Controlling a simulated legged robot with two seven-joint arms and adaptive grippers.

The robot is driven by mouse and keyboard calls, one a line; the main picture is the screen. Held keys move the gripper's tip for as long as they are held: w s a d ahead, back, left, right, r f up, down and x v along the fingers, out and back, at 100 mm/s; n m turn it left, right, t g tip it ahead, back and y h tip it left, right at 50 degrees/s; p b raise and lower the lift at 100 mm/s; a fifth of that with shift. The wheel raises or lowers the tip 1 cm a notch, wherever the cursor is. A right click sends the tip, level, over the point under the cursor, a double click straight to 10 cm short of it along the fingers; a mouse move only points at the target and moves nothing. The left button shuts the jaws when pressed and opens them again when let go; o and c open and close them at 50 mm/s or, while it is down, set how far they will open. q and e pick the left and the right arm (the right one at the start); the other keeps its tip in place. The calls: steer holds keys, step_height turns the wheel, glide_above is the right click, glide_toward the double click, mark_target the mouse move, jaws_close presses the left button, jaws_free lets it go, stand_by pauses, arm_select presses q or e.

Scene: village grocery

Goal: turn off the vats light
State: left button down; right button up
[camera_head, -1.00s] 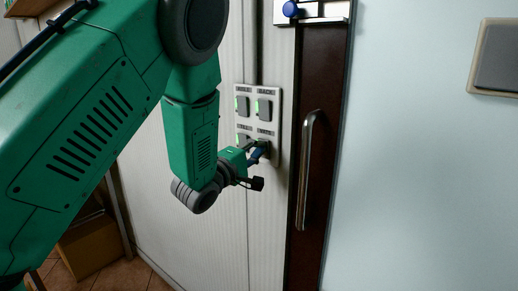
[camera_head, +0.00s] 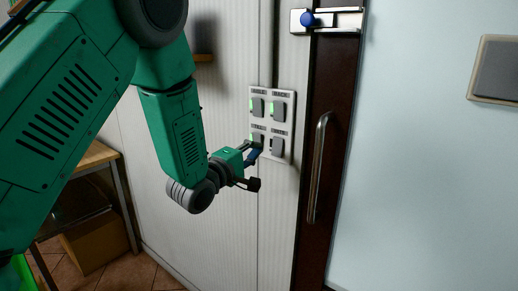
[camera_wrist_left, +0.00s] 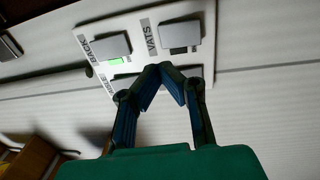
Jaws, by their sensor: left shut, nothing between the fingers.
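A light grey switch panel (camera_head: 268,117) with switches in two rows is on the pale ribbed wall. The VATS switch (camera_head: 277,146) is at the lower right and shows no green light. In the left wrist view the VATS switch (camera_wrist_left: 180,36) is clear of the fingers, its label beside it. In the left wrist view the fingertips (camera_wrist_left: 165,70) partly cover that switch.
A dark door frame with a metal handle (camera_head: 318,167) is right of the panel. A latch with a blue knob (camera_head: 307,19) is above. A large grey switch (camera_head: 497,68) is on the right wall. A wooden table (camera_head: 94,156) and cardboard box (camera_head: 95,240) are at the left.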

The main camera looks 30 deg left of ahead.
arm_select(q)
steer(key=s, duration=0.7)
steer(key=s+d+f+m+g+b, duration=0.1)
steer(key=s+f+m+g, duration=0.2)
steer(key=f, duration=0.5)
steer(key=s+d+f+m+g+y, duration=0.1)
steer(key=s+d+f+m+g, duration=0.15)
steer(key=f, duration=0.65)
steer(key=s+d+f+m+g+b, duration=0.1)
steer(key=s+f+m+g, duration=0.15)
steer(key=f, duration=0.55)
steer(key=s+d+f+m+g, duration=0.2)
steer(key=s+f+m+g, duration=0.3)
steer(key=s+f, duration=0.3)
steer(key=s+d+f+m+g, duration=0.2)
steer(key=s+f+m+g, duration=0.2)
steer(key=s+f, duration=0.5)
steer(key=s+g, duration=0.1)
steer(key=s, duration=0.5)
steer(key=shift+d+f+m+y+b, duration=0.25)
steer(key=shift+m+y+b, duration=0.05)
steer(key=shift+m+b, duration=0.1)
arm_select(e)
steer(key=f, duration=0.3)
steer(key=shift+w+d+f, duration=0.15)
steer(key=shift+w+d, duration=0.15)
steer(key=shift+d, duration=0.05)
